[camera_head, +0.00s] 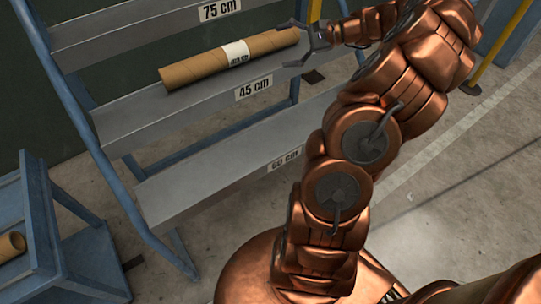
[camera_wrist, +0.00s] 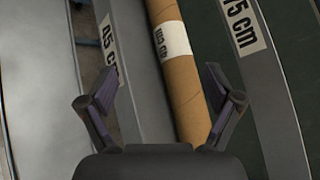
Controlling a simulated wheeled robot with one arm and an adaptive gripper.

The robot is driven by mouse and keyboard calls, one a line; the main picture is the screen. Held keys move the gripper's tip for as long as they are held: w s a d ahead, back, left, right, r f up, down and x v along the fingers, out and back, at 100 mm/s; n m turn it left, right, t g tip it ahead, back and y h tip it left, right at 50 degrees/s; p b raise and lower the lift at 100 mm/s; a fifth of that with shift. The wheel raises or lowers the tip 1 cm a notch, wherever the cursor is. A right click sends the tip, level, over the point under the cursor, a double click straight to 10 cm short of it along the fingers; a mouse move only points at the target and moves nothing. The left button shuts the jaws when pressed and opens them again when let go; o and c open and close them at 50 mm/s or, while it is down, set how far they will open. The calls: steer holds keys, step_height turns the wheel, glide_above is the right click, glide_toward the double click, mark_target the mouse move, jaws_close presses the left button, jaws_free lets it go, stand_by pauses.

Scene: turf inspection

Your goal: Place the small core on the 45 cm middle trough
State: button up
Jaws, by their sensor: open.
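A brown cardboard core (camera_head: 232,59) with a white label band lies along the middle trough (camera_head: 130,119), whose tag reads 45 cm. The print on the band is too small to read surely. In the wrist view the core (camera_wrist: 180,80) runs away from me, nearer the right finger. My gripper (camera_head: 290,44) is open at the core's right end, with no grip on it. Its spread fingers also show in the wrist view (camera_wrist: 161,78). Whether a finger touches the core I cannot tell.
The upper trough (camera_head: 120,42), tagged 75 cm, and the lower trough (camera_head: 215,178), tagged 60 cm, look empty where visible. Another brown core (camera_head: 12,246) shows its end on a blue stand (camera_head: 90,265) at lower left. Yellow posts stand behind my arm.

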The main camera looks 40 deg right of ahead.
steer(key=s+a+n+g, duration=0.4)
steer(key=a+n+g, duration=0.1)
steer(key=a, duration=0.9)
steer(key=s+a+n+g, duration=0.4)
steer(key=a, duration=1)
steer(key=s+a+f+n+g+h, duration=0.35)
steer(key=s+a+h, duration=0.2)
steer(key=s, duration=0.55)
steer(key=s+d+f+n+h, duration=0.2)
steer(key=s+d+n+h, duration=0.1)
steer(key=s, duration=0.8)
steer(key=shift+s+d+f+n+h, duration=0.2)
steer(key=shift+f+n+h, duration=0.15)
steer(key=shift+n+h, duration=0.4)
